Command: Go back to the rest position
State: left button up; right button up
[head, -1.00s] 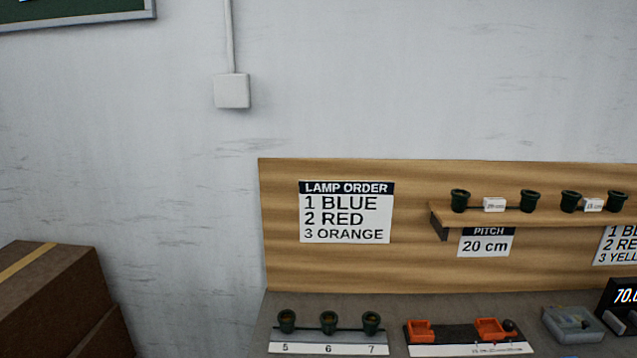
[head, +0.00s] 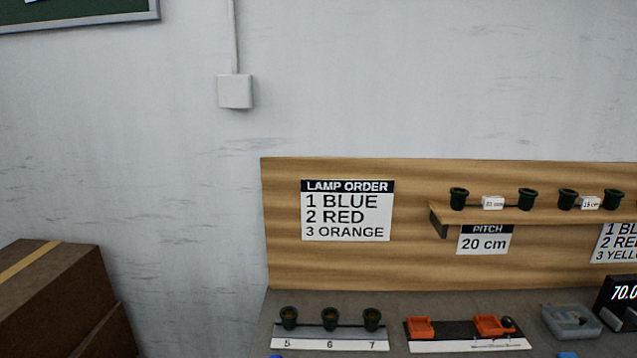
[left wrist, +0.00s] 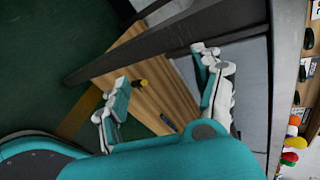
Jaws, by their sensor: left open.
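My left gripper (left wrist: 160,88) shows in the left wrist view with its two white and teal fingers spread apart. Nothing is between the fingers. Neither gripper shows in the head view, and my right gripper is in no view.
Brown boxes (head: 60,305) stand at left. Coloured round items (left wrist: 292,143) are at right in the wrist view.

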pick_arm(q)
jog(key=s+a+f+n+g, duration=0.1)
jog(key=s+f+n+g, duration=0.1)
jog(key=s+f+n, duration=0.3)
jog(key=s+f+n+g, duration=0.2)
jog(key=f, duration=0.5)
jog(key=s+a+f+n+g+y, duration=0.1)
jog(key=s+a+f+n+g, duration=0.1)
jog(key=s+f+n, duration=0.4)
jog(key=s+a+f+n+g+y, duration=0.1)
jog(key=s+a+f+n+g, duration=0.2)
jog(key=s, duration=0.8)
notch_tip(320, 180, down, 4)
jog(key=n+g, duration=0.2)
jog(key=n, duration=0.1)
jog(key=shift+a+n, duration=0.25)
jog(key=shift+n, duration=0.15)
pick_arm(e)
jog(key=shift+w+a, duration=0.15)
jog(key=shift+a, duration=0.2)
pick_arm(q)
jog(key=shift+r, duration=0.1)
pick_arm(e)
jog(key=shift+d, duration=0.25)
